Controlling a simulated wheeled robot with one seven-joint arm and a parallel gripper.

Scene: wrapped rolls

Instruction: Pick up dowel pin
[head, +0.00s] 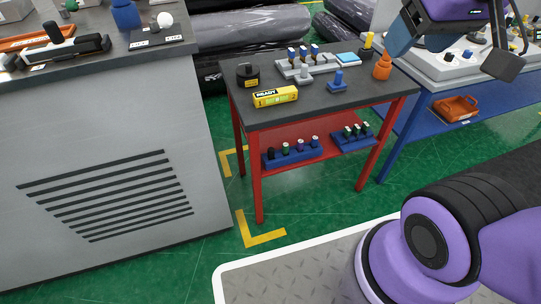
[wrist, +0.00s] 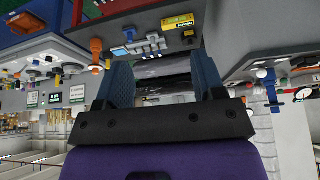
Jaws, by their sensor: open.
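I cannot tell for certain which piece is the dowel pin. Several small blue-and-white upright pieces (head: 303,52) stand in a grey rack (head: 322,66) on the dark-topped red table. A blue peg on a base (head: 338,82), an orange piece (head: 382,66) and a yellow-topped piece (head: 367,46) stand near it. My gripper (wrist: 165,78) is open and empty in the wrist view, its two blue fingers wide apart.
A yellow box marked READY (head: 275,96) and a black round item (head: 247,75) are on the table's left. Blue holders (head: 293,154) with small pieces sit on its lower shelf. A grey cabinet (head: 110,160) stands left, another workbench right. Green floor lies between.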

